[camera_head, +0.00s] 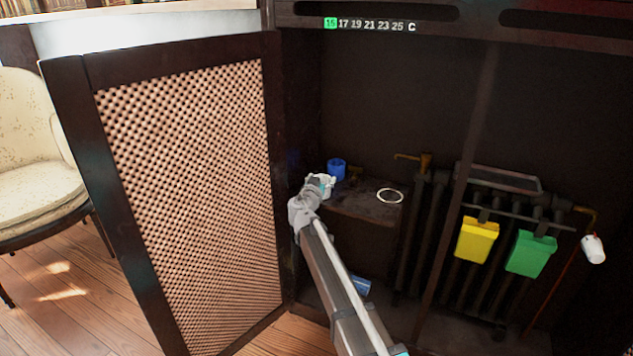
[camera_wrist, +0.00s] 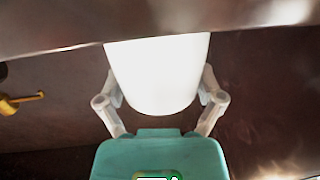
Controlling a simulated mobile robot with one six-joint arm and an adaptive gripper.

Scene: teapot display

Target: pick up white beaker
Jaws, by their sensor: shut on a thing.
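In the wrist view the white beaker (camera_wrist: 158,72) fills the space between the two fingers of my gripper (camera_wrist: 160,98). The fingers touch its left and right sides, and its top is cut off by a dark edge above. In the head view my gripper (camera_head: 320,186) is at the left end of a dark shelf inside the cabinet, close to a blue cup (camera_head: 336,168). The beaker is mostly hidden there by the gripper and arm.
A white ring (camera_head: 390,195) lies on the shelf (camera_head: 365,211), right of my gripper. The open lattice door (camera_head: 190,200) stands close on the left. Yellow (camera_head: 477,240) and green (camera_head: 531,254) containers hang on the radiator. A blue object (camera_head: 360,286) lies below.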

